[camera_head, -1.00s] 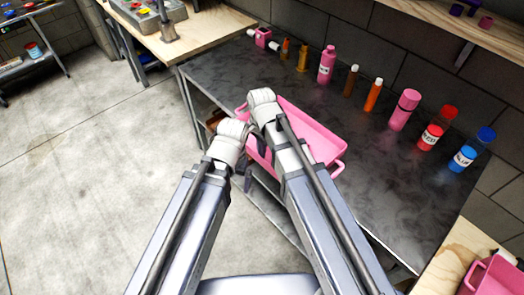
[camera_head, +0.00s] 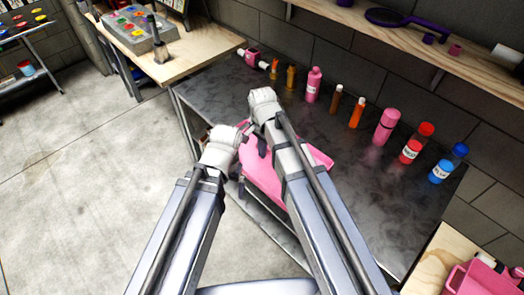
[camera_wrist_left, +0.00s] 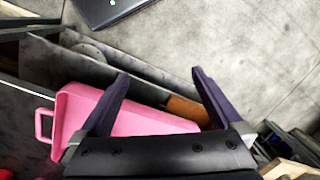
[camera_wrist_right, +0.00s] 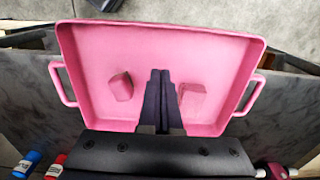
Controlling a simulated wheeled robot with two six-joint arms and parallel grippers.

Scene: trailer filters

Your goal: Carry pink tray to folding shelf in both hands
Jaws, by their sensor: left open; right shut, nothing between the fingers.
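The pink tray (camera_head: 263,176) is on the dark tabletop at its front edge, partly hidden by my arms. The right wrist view shows its open inside (camera_wrist_right: 120,45), a handle at each end and two small pink blocks (camera_wrist_right: 120,87) (camera_wrist_right: 191,101) in it. My right gripper (camera_wrist_right: 162,75) is shut and empty over the tray between the blocks. My left gripper (camera_wrist_left: 158,80) is open and empty, beside the tray's end; a tray handle (camera_wrist_left: 41,125) shows left of its fingers. A metal rack (camera_head: 25,35) at far left may be the folding shelf; I cannot tell.
Several bottles stand along the back of the dark table (camera_head: 410,190), including a red-capped jar (camera_head: 416,143) and a blue-capped jar (camera_head: 447,165). A wooden bench (camera_head: 185,55) stands behind left. Another pink container (camera_head: 470,280) is at lower right. Floor at left is clear.

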